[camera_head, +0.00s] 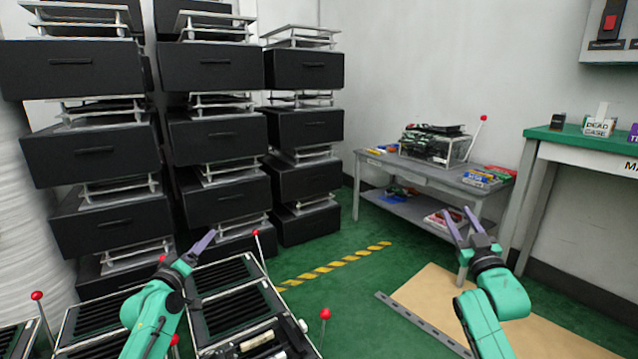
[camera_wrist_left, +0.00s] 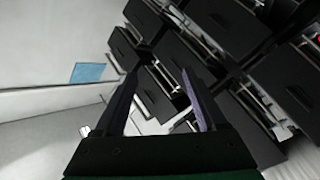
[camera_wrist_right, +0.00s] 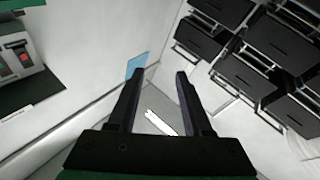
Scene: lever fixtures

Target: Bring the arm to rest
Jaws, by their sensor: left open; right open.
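My left gripper (camera_head: 188,246) is raised at the lower left of the head view, in front of the black slotted fixtures. Its fingers are apart, and the left wrist view shows them empty (camera_wrist_left: 160,85). My right gripper (camera_head: 456,211) is raised at the right, above the floor and in front of the grey table. Its fingers are apart and empty, also in the right wrist view (camera_wrist_right: 160,75). Neither gripper appears to touch anything. The black slotted fixtures (camera_head: 232,312) have levers with red knobs, one knob (camera_head: 326,314) at the front right; my left arm hides part of them.
Stacked black drawer units (camera_head: 75,68) fill the back left. A green-topped bench (camera_head: 580,140) is at the right. A tan board (camera_head: 440,300) lies on the green floor. Open floor lies between the fixtures and table.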

